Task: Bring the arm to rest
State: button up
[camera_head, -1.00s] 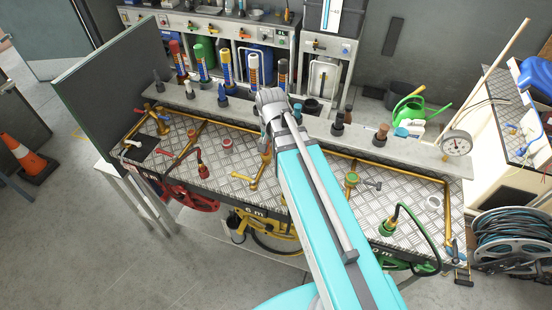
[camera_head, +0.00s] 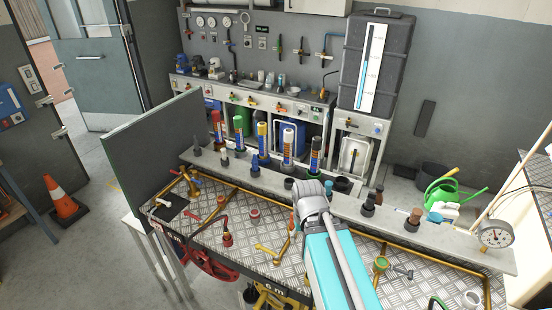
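My arm, turquoise with a grey end, reaches up from the bottom of the head view over the metal-topped bench (camera_head: 345,262). The grey joint at its far end (camera_head: 312,197) sits in front of the bench's raised back shelf (camera_head: 400,222). My gripper cannot be made out; it is hidden behind the arm or too small to tell. I cannot tell whether the arm touches anything.
Coloured tubes stand on the shelf, among them a red one (camera_head: 217,127) and a white one (camera_head: 288,142). A red valve (camera_head: 226,232), a dial gauge (camera_head: 496,234) and a green watering can (camera_head: 450,194) are near. An orange cone (camera_head: 62,200) stands on open floor at left.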

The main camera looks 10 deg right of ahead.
notch_tip(320, 180, down, 7)
jog(key=b, duration=0.6)
jog(key=shift+b, duration=0.35)
dwell(1.3)
jog(key=shift+c, duration=1.2)
